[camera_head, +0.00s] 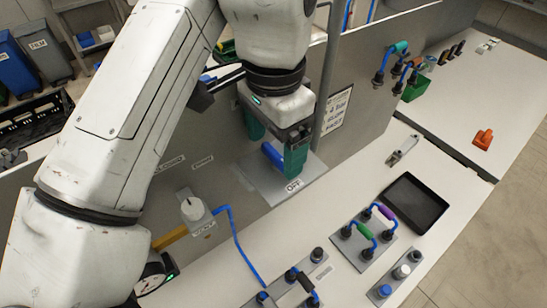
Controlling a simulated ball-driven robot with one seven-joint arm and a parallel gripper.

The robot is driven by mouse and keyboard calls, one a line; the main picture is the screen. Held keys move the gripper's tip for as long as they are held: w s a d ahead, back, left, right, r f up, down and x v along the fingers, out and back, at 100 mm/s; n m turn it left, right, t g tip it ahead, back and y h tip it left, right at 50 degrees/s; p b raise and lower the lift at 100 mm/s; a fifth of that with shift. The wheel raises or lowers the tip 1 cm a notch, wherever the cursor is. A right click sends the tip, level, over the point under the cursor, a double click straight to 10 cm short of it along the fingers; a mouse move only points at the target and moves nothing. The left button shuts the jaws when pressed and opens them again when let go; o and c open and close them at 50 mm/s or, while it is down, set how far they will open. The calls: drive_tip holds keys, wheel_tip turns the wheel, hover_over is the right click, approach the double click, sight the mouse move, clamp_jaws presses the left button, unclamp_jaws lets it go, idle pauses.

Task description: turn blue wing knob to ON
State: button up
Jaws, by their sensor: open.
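The blue wing knob (271,155) sits on a grey plate (312,172) fixed at the panel, with an "OFF" label (294,185) near its lower right. The knob's visible wing slants from upper left to lower right. My gripper (274,145) is open, its two green fingers pointing down. In the picture the knob shows between the fingers, close to the nearer right one, which hides part of it. I cannot tell whether either finger touches it. No "ON" label is visible; my gripper may hide it.
A white round knob (191,208) on a grey box stands to the left, with a blue cable (238,240) beside it. Handles with blue, green and purple grips (370,225), a black tablet (415,203) and an orange object (483,139) lie right on the white counter.

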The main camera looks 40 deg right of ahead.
drive_tip(key=shift+f+b, duration=0.5)
drive_tip(key=shift+f, duration=0.25)
drive_tip(key=c, duration=0.8)
